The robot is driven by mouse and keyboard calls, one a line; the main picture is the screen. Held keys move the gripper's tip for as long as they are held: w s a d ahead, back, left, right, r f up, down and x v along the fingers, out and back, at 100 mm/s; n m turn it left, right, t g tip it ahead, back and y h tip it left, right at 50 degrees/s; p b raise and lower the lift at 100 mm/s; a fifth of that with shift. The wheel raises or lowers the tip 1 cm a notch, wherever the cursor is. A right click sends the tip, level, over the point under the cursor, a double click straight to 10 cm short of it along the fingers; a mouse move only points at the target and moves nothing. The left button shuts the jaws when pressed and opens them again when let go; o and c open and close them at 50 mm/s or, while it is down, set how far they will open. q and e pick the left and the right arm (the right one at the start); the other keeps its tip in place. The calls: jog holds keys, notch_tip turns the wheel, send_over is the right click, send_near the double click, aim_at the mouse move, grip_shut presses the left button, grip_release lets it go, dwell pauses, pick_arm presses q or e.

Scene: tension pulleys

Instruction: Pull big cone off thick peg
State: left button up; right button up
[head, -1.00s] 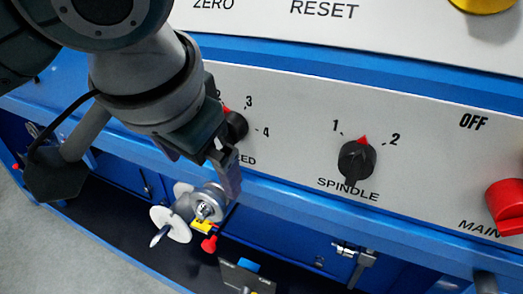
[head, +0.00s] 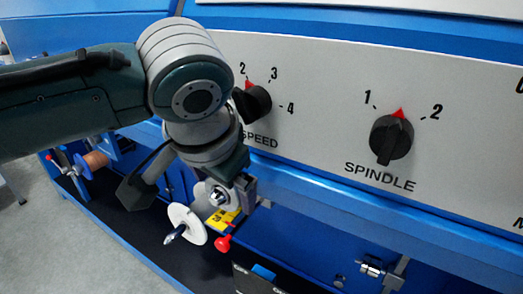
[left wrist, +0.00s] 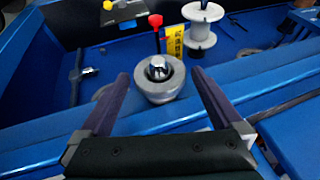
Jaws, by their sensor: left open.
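The big cone (left wrist: 158,85) is a light grey, round-flanged piece with a shiny metal tip at its middle. In the left wrist view it lies between the two dark fingers of my open left gripper (left wrist: 160,76), with a gap visible on each side. In the head view the cone (head: 217,197) is partly hidden by my left gripper (head: 246,192), which is close against its right side. The thick peg behind the cone is hidden, and only the metal tip shows. My right gripper is not in view.
A white spool (left wrist: 201,36) stands beside the cone, with a yellow label (left wrist: 174,40) and a red-knobbed lever (left wrist: 156,22) between. The grey panel with the spindle knob (head: 391,138) rises behind. A brown spool (head: 95,160) is at the far left.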

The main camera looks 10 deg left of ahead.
pick_arm(q)
jog(key=shift+c, duration=0.4)
jog(key=c, duration=1.3)
jog(key=shift+o, duration=0.2)
jog(key=shift+r+p, duration=0.1)
jog(key=shift+p, duration=0.2)
jog(key=shift+s+a, duration=0.1)
jog(key=shift+s, duration=0.3)
jog(key=shift+p, duration=0.35)
jog(key=shift+s+a+p, duration=0.25)
jog(key=shift+s+p, duration=0.4)
jog(key=shift+p, duration=0.15)
jog(key=shift+s+a+p, duration=0.2)
jog(key=shift+s+p, duration=0.4)
jog(key=shift+p, duration=0.2)
jog(key=shift+p, duration=0.45)
